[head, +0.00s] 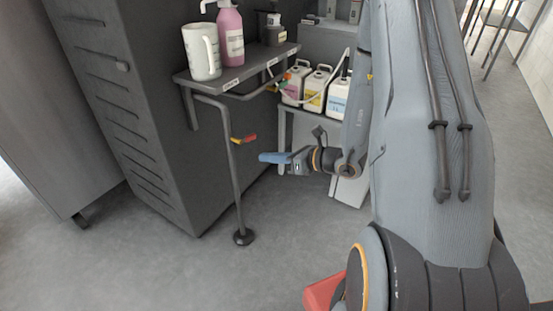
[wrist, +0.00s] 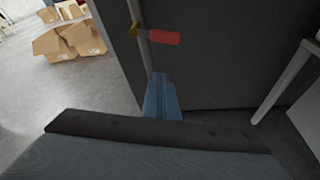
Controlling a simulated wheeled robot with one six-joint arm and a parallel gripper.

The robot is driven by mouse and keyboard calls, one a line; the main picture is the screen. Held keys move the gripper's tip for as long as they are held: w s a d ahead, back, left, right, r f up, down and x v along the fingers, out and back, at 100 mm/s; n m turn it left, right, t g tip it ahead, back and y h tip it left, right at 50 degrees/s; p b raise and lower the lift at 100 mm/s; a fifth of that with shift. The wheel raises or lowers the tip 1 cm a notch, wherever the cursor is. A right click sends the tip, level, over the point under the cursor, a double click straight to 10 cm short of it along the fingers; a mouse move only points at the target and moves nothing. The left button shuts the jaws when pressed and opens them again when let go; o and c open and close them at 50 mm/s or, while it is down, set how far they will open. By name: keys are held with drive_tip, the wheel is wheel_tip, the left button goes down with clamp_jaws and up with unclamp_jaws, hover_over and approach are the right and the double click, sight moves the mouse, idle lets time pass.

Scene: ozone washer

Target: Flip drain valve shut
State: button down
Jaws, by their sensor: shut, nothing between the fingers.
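The drain valve has a brass-yellow body and a red lever (head: 249,139), set on the grey drain pipe (head: 234,180) below the shelf. In the wrist view the red lever (wrist: 165,38) points sideways to the right from the brass body (wrist: 138,30), across the pipe. My gripper (head: 264,158) is to the right of the valve and slightly lower in the head view, apart from it. In the wrist view my gripper's blue fingers (wrist: 160,82) are together, empty, with their tips just below the lever. Whether they touch it is not clear, but a gap shows.
A shelf (head: 228,86) above the valve carries a white mug (head: 201,52), a pink pump bottle (head: 230,36) and a dark jar (head: 275,31). Several white jugs (head: 318,84) stand behind my arm. A dark cabinet (head: 150,110) stands behind the pipe. Cardboard boxes (wrist: 65,42) lie farther off.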

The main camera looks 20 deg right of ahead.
drive_tip(key=b+x, duration=0.1)
drive_tip(key=x, duration=0.5)
drive_tip(key=shift+d+r, duration=0.25)
drive_tip(key=shift+r, duration=0.4)
drive_tip(key=shift+d+r, duration=0.25)
drive_tip(key=shift+r, duration=0.45)
drive_tip(key=shift+d+r, duration=0.25)
drive_tip(key=shift+r, duration=0.4)
